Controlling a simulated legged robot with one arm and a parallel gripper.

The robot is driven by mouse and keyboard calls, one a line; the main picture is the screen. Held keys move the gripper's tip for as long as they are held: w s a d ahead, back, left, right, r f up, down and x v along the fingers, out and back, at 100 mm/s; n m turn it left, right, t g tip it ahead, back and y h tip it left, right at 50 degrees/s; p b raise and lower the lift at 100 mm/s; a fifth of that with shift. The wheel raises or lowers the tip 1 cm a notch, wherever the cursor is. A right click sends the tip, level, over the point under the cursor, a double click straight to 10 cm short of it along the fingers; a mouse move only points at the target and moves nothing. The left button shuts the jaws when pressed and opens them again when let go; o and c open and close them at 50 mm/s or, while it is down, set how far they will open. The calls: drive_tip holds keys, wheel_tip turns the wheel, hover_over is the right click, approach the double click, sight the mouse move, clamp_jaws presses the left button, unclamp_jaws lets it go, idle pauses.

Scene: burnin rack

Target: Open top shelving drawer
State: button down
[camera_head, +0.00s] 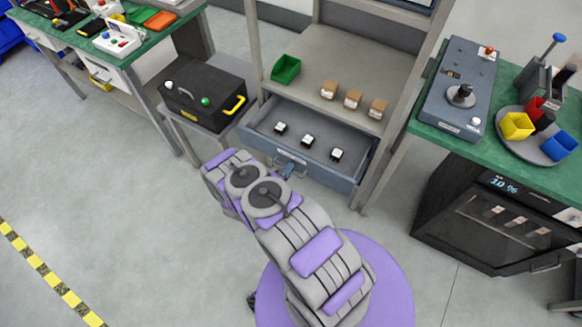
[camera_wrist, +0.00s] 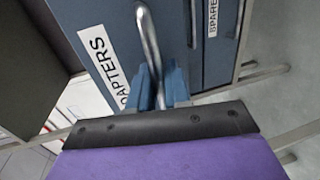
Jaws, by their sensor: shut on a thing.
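The blue-grey shelving drawer (camera_head: 333,177) is pulled out of the rack in the head view, and its inside shows. Several small black-and-white items (camera_head: 307,140) lie on its floor. In the wrist view, the drawer front (camera_wrist: 98,14) carries a label reading "ADAPTERS", partly covered. My gripper (camera_wrist: 160,88) has its blue fingers shut on the metal handle (camera_wrist: 148,35) of this drawer. In the head view my gripper (camera_head: 287,169) is at the drawer front, mostly hidden behind my arm.
The shelf (camera_head: 310,60) above holds a green bin (camera_head: 286,69) and three small brown boxes (camera_head: 353,99). A black case (camera_head: 205,96) stands left of the drawer. A green-topped bench (camera_head: 440,120) stands right, above a black oven (camera_head: 490,215). Floor at left is clear.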

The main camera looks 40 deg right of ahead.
drive_tip(key=shift+s+a+f, duration=0.15)
drive_tip(key=shift+s+a, duration=0.1)
drive_tip(key=shift+a, duration=0.3)
drive_tip(key=c, duration=1.5)
unclamp_jaws()
drive_tip(key=shift+d, duration=0.1)
drive_tip(key=shift+o, duration=1.1)
drive_tip(key=shift+w+d, duration=0.1)
drive_tip(key=shift+d, duration=0.2)
drive_tip(key=shift+a, duration=0.2)
drive_tip(key=p+v, duration=0.3)
drive_tip(key=v, duration=1.4)
drive_tip(key=shift+a, duration=0.15)
